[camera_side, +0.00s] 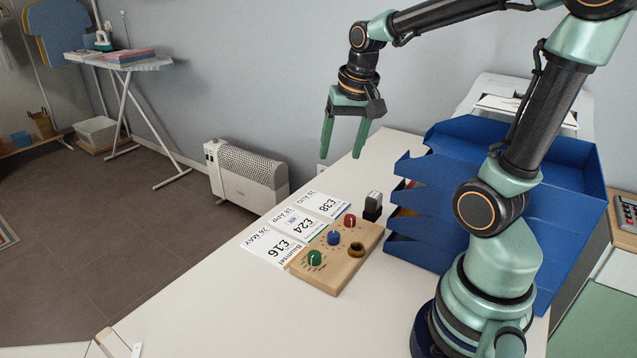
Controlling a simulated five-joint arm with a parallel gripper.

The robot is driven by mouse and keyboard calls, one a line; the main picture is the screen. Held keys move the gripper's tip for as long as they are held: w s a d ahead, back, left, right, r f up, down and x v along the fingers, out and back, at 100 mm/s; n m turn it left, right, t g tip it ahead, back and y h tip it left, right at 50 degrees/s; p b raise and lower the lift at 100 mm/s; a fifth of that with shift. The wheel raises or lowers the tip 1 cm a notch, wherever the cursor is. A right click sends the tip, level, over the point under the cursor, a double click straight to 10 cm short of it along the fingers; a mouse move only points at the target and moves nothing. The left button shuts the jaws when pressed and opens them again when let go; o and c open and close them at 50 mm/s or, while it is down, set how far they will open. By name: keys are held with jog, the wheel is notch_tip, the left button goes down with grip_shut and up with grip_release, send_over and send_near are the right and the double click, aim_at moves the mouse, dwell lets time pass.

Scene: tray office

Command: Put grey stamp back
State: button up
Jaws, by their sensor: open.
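The grey stamp (373,206) looks dark grey to black and stands upright on the white table, just behind the far right corner of a wooden block. The wooden block (328,277) holds green, blue and red round-topped pieces, and a dark round hollow (356,250) shows near its right edge. My gripper (341,152) is open and empty, with its two green fingers pointing down. It hangs in the air well above the table, up and to the left of the stamp in the picture.
Price cards (270,246) lie along the block's left side. A stacked blue tray unit (565,225) stands to the right, close to the stamp and block. The white table (225,320) is clear at the front left. A heater (245,174) stands on the floor beyond.

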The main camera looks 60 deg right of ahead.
jog(key=s+a+r+n+t+y, duration=0.1)
jog(key=s+a+r+n+t, duration=0.1)
jog(key=a+n, duration=0.6)
jog(key=s+a, duration=0.1)
jog(key=a, duration=0.2)
jog(key=shift+s+r+n+t, duration=0.2)
jog(key=shift+n+t, duration=0.1)
jog(key=shift+t, duration=0.1)
dwell(0.4)
